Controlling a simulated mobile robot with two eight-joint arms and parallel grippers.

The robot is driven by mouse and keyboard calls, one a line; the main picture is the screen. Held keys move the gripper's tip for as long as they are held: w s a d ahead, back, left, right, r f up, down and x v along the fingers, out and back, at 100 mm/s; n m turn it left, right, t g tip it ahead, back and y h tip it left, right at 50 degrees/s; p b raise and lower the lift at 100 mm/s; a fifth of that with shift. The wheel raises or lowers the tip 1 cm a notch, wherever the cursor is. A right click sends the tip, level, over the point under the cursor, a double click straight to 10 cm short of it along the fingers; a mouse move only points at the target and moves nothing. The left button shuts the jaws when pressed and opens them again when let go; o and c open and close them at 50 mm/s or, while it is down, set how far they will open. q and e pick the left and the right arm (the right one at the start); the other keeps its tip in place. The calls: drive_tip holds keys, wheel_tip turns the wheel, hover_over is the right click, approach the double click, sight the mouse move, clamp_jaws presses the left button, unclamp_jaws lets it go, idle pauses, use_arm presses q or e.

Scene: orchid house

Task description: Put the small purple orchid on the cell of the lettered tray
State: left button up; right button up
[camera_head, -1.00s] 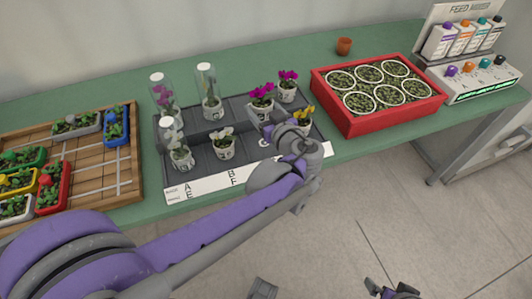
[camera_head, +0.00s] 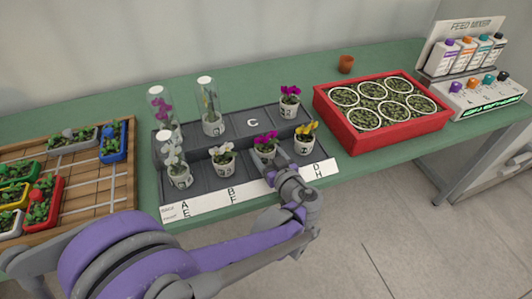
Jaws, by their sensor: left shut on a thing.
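A purple orchid (camera_head: 266,141) in a small white pot is in my left gripper (camera_head: 267,165), which is shut on it. It is over or in the front-row cell between the white orchid (camera_head: 222,159) and the yellow orchid (camera_head: 304,139); I cannot tell whether the pot touches the cell floor. The dark lettered tray (camera_head: 200,203) has a white label strip with A, E, B, F, D and H showing; my arm hides the part between. The back-row cell C (camera_head: 252,123) is empty, its letter visible. Another purple orchid (camera_head: 289,99) stands in the back right cell. My right gripper is out of view.
Plants under glass covers (camera_head: 208,103) stand at the tray's left and back. A red crate (camera_head: 375,141) of round pots is to the right, near bottles on a feed mixer (camera_head: 480,95). A wooden slatted tray (camera_head: 122,180) is at left.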

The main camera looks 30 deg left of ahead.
use_arm(q)
drive_tip(key=shift+r, duration=0.1)
drive_tip(key=o, duration=1.5)
drive_tip(key=shift+s+d+r, duration=0.1)
drive_tip(key=shift+s+d, duration=0.1)
drive_tip(key=shift+d, duration=0.15)
drive_tip(key=p+v, duration=0.1)
drive_tip(key=v, duration=1)
drive_tip(key=shift+s+p, duration=0.25)
drive_tip(key=shift+p, duration=0.1)
